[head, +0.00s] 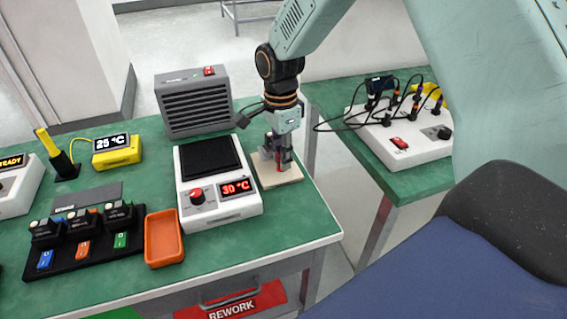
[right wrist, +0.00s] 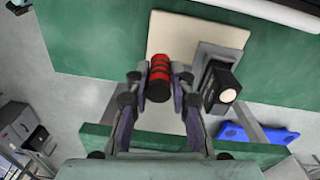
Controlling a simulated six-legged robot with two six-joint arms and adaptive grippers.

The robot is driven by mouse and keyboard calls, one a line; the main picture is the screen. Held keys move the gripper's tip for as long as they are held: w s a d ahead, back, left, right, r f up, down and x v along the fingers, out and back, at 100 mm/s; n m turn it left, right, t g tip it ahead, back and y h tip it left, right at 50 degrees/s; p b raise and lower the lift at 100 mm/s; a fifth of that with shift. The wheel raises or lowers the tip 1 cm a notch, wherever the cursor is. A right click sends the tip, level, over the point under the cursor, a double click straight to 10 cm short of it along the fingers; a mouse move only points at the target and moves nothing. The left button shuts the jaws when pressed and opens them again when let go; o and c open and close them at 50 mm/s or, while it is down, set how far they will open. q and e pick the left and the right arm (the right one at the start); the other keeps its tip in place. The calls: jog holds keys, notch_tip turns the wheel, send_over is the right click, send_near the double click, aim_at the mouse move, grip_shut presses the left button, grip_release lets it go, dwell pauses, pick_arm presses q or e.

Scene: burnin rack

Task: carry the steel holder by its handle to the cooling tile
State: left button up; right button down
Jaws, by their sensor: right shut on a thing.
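My right gripper (head: 280,163) is over the cream cooling tile (head: 291,177), beside the hot plate. It points down and is shut on the red handle (right wrist: 158,76) of the steel holder (right wrist: 221,60). In the right wrist view the red grip sits between the fingertips (right wrist: 159,80), and the tile (right wrist: 178,32) lies behind it. The grey holder overlaps the tile's right part there, with a black block with a pale round end (right wrist: 221,90) at it. I cannot tell whether the holder touches the tile. My left gripper is not in view.
The white hot plate (head: 218,184) with a red "30 °C" display stands left of the tile. A grey fan box (head: 193,103) stands behind. An orange tray (head: 164,238) and a black rack (head: 84,245) are at left. A second table holds a white cabled box (head: 400,135).

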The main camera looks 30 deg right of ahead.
jog(key=shift+s+a+f, duration=0.1)
jog(key=shift+a+f, duration=0.1)
jog(key=shift+f, duration=0.85)
jog(key=shift+w+d+f, duration=0.1)
jog(key=shift+w+f, duration=0.05)
jog(key=shift+w, duration=0.1)
jog(key=c, duration=1.5)
grip_release()
jog(key=shift+d, duration=0.1)
jog(key=o, duration=0.3)
jog(key=shift+s+r, duration=0.2)
jog(key=shift+s, duration=0.05)
jog(key=shift+o, duration=0.2)
jog(key=shift+w+f, duration=0.15)
jog(key=shift+r, duration=0.4)
notch_tip(320, 180, up, 11)
jog(key=shift+w+r+p, duration=0.15)
jog(key=shift+p, duration=1.05)
